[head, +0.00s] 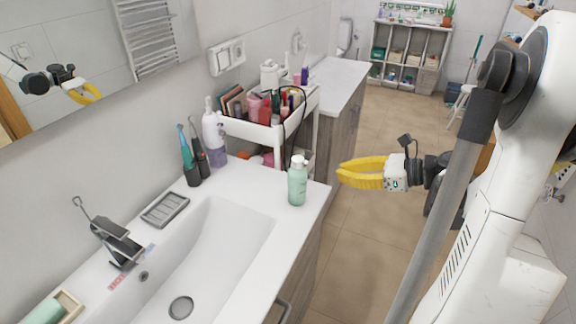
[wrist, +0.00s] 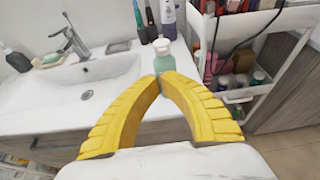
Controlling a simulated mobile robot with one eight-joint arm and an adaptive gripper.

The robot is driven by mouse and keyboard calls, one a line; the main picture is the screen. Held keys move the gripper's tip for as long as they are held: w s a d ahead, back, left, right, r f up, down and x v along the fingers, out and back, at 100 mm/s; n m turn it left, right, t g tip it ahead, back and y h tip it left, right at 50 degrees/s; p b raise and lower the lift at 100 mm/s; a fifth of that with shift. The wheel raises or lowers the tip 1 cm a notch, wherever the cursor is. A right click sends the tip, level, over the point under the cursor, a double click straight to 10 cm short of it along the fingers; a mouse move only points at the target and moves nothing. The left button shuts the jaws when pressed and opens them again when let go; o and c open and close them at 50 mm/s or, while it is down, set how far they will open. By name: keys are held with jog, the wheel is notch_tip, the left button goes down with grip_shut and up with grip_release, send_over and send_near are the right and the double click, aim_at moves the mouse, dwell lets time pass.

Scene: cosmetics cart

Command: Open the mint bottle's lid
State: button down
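The mint bottle (head: 297,187) stands upright on the white sink counter, near its right edge. Its lid (head: 298,162) is white and sits on top of the bottle. My gripper (head: 340,171) has yellow fingers and hangs to the right of the bottle, apart from it, over the floor. In the wrist view the mint bottle (wrist: 164,62) stands straight beyond the fingertips, its lower part hidden by them, with the lid (wrist: 161,44) in sight. The fingers of my gripper (wrist: 161,82) come together at the tips, with nothing held between them.
A white cart (head: 262,130) full of cosmetics stands behind the bottle. Toothbrushes (head: 189,158) and a purple-based bottle (head: 214,140) stand by the wall. The sink basin (head: 215,255) lies to the left.

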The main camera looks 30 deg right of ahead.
aim_at(304, 163)
jog(key=b+x, duration=0.3)
jog(key=x, duration=0.6)
jog(key=shift+w+a+f, duration=0.1)
jog(key=shift+w, duration=0.3)
